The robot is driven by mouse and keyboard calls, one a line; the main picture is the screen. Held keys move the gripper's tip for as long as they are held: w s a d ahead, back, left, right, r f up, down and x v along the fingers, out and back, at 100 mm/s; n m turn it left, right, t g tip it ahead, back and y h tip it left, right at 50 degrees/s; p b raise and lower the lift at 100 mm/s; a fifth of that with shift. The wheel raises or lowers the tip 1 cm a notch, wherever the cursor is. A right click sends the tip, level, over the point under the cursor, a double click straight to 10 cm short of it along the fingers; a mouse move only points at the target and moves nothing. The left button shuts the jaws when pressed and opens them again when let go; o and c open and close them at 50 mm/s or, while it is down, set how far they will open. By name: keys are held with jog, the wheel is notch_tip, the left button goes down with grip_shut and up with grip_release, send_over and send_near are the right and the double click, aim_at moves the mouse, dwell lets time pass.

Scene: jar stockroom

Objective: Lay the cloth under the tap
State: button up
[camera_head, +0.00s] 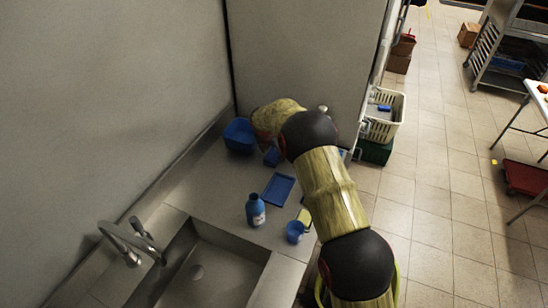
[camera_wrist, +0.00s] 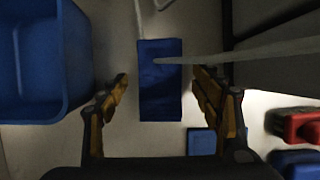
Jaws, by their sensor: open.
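My gripper (camera_wrist: 160,78) is open in the wrist view, with a finger on each side of a dark blue rectangular piece (camera_wrist: 160,98). Neither finger clearly touches it. The piece looks like the folded cloth, but I cannot tell its material. In the head view a small blue piece (camera_head: 271,157) shows beside my arm, apparently the same one; my gripper is hidden there behind the arm. The metal tap (camera_head: 132,243) stands at the lower left, its spout over the sink (camera_head: 215,272). The sink floor looks empty.
A blue bin (camera_wrist: 38,60) is close left of my gripper; it stands at the counter's back (camera_head: 239,136). A flat blue tray-like piece (camera_head: 278,189), blue bottle (camera_head: 255,210) and blue cup (camera_head: 295,232) stand between there and the sink. A red object (camera_wrist: 300,125) lies right.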

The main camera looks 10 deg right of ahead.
aim_at(274, 155)
jog(key=shift+f, duration=0.3)
dwell(0.5)
jog(key=shift+c, duration=0.5)
jog(key=c, duration=1.1)
jog(key=shift+c, duration=0.8)
jog(key=shift+r, duration=0.1)
jog(key=shift+r, duration=0.15)
jog(key=r, duration=0.3)
jog(key=r+p, duration=0.1)
jog(key=shift+s+r, duration=0.15)
jog(key=shift+s, duration=0.15)
jog(key=s+r+p, duration=0.2)
jog(key=s+r, duration=0.6)
jog(key=s, duration=0.5)
jog(key=shift+s+d+r, duration=0.25)
jog(key=shift+r, duration=0.1)
